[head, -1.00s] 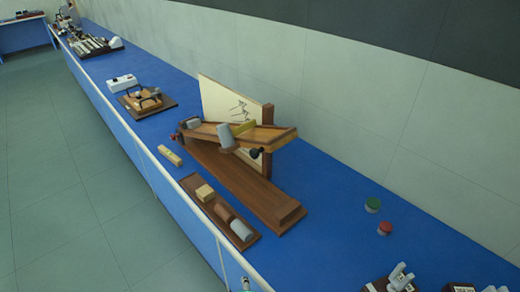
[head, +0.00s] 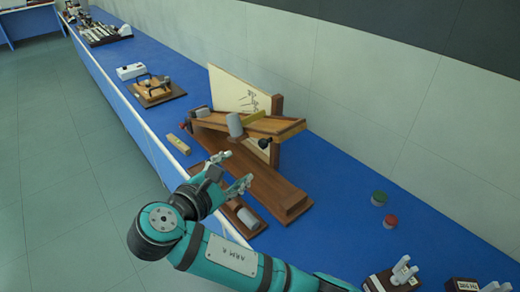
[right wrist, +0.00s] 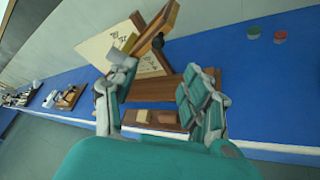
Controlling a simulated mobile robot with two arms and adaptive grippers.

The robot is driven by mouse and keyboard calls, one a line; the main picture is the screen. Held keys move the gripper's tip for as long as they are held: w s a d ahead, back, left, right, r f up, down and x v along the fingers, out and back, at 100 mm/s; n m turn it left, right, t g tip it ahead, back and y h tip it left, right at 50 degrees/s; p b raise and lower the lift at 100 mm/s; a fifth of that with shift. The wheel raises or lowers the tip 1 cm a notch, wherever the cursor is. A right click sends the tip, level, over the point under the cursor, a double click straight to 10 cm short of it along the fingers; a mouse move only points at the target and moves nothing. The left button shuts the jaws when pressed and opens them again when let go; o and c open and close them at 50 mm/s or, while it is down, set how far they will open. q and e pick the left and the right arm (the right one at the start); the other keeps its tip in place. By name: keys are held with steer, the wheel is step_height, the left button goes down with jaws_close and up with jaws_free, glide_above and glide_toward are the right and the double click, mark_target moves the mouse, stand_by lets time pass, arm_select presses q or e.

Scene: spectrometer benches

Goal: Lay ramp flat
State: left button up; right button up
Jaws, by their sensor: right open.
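The wooden ramp (head: 220,122) is tilted above its dark wooden base (head: 264,183), in front of a cream board (head: 238,92) with dark markings. A grey cylinder (head: 235,125) is on the ramp, and a black knob (head: 264,143) is near its right part. The ramp also shows in the right wrist view (right wrist: 158,28). My right gripper (head: 237,168) is open and empty, in front of the ramp and over the near side of the base. In the right wrist view its fingers (right wrist: 158,100) are spread apart with the base beyond them. My left gripper is not in view.
A small tray (head: 255,230) with blocks lies at the bench's front edge, partly hidden by my right arm. A wooden block (head: 178,144) lies left of the base. Green (head: 379,198) and red (head: 390,221) buttons stand right, with clear blue bench between.

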mark_target(262, 145)
steer(key=shift+n, duration=0.3)
steer(key=p+x, duration=0.1)
steer(key=x, duration=0.4)
steer(key=p+x, duration=0.1)
steer(key=x, duration=0.4)
steer(key=p+x, duration=0.1)
steer(key=x, duration=0.5)
steer(key=shift+a+r, duration=0.1)
steer(key=shift+r, duration=0.2)
steer(key=shift+w+d+f+p, duration=0.25)
steer(key=shift+w+d+p, duration=0.05)
steer(key=shift+w, duration=0.2)
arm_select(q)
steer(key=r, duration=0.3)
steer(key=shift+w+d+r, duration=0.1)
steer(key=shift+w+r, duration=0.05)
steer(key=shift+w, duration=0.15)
arm_select(e)
jaws_close()
